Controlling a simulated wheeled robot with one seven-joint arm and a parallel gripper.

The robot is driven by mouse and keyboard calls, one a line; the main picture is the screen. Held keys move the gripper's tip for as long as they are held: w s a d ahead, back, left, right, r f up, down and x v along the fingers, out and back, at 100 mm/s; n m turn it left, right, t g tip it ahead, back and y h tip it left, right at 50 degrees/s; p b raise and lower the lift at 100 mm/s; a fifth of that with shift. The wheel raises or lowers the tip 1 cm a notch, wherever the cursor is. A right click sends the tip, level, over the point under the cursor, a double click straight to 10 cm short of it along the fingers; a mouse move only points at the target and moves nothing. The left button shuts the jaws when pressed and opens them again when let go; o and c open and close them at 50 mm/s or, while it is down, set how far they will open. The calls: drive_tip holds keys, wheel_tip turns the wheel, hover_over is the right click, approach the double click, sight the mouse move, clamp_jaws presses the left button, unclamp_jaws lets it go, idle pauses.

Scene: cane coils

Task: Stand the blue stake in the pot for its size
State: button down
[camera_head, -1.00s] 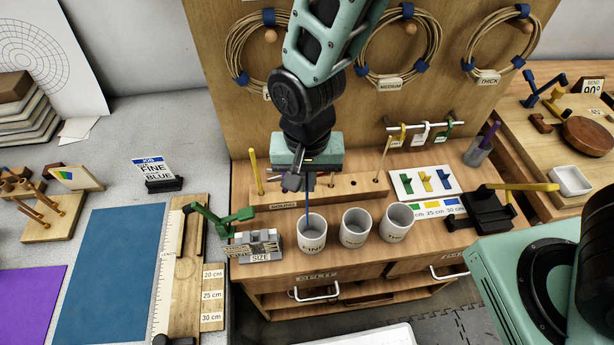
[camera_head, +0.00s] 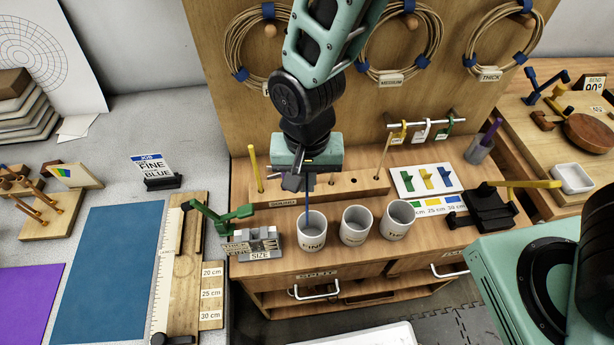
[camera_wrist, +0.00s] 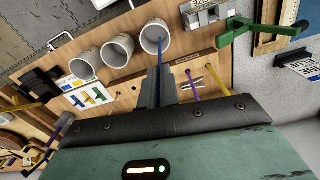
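The blue stake (camera_head: 308,198) is upright below my gripper (camera_head: 298,182), with its lower end inside the mouth of the grey FINE pot (camera_head: 313,231). In the wrist view the stake (camera_wrist: 160,50) runs from between the fingertips of my gripper (camera_wrist: 158,75) into that pot (camera_wrist: 154,40). The fingers look shut on the stake's upper part. The stake's foot is hidden inside the pot. Two similar grey pots, a middle one (camera_head: 355,227) and a right one (camera_head: 397,221), stand to its right. A JOB card (camera_head: 152,166) reads FINE and BLUE.
A wooden rack (camera_head: 340,187) behind the pots holds a yellow stake (camera_head: 254,168) and others. A grey SIZE block (camera_head: 261,240) and a green-handled tool (camera_head: 222,218) lie left of the pots. A black tool with a yellow lever (camera_head: 490,208) stands right.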

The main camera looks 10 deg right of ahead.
sight(307, 204)
drive_tip(key=shift+f+b, duration=2.95)
drive_tip(key=shift+f, duration=1.4)
drive_tip(key=c, duration=1.6)
unclamp_jaws()
drive_tip(key=shift+o, duration=0.2)
drive_tip(key=shift+r, duration=0.1)
wheel_tip(307, 204, up, 17)
drive_tip(key=shift+r+b, duration=0.1)
drive_tip(key=shift+b, duration=1)
drive_tip(key=s+d+f+n+b, duration=0.1)
drive_tip(key=s+d+f+n, duration=0.2)
drive_tip(key=s+d+n, duration=0.5)
drive_tip(key=s+n, duration=0.1)
drive_tip(key=s, duration=0.2)
drive_tip(key=shift+s+f+n+y+b, duration=0.15)
drive_tip(key=shift+f+n+y+b, duration=0.15)
